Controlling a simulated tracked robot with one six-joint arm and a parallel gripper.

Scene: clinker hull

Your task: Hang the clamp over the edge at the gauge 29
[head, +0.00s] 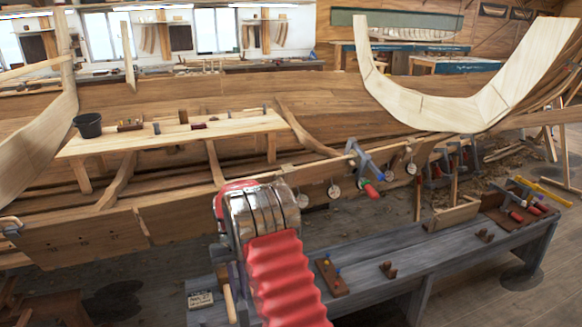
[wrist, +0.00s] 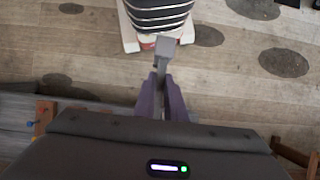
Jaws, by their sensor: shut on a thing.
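In the wrist view my gripper (wrist: 162,88) has its two purple fingers shut on a grey metal piece, the clamp (wrist: 167,48). Only its squared grey end and a thin bar show; the rest is hidden by the fingers. In the head view my arm stands before the hull, and the fingers and held clamp cannot be made out. Round gauges hang along the hull's edge (head: 320,167), among them one gauge (head: 302,200) near my arm and another gauge (head: 388,176) farther right. Their numbers are too small to read.
Another clamp (head: 366,172) with a red handle hangs on the edge between gauges. A grey bench (head: 400,262) stands in front, with red-handled clamps (head: 528,203) at its right end. A plank table (head: 170,138) with a black bucket (head: 88,125) stands inside the hull.

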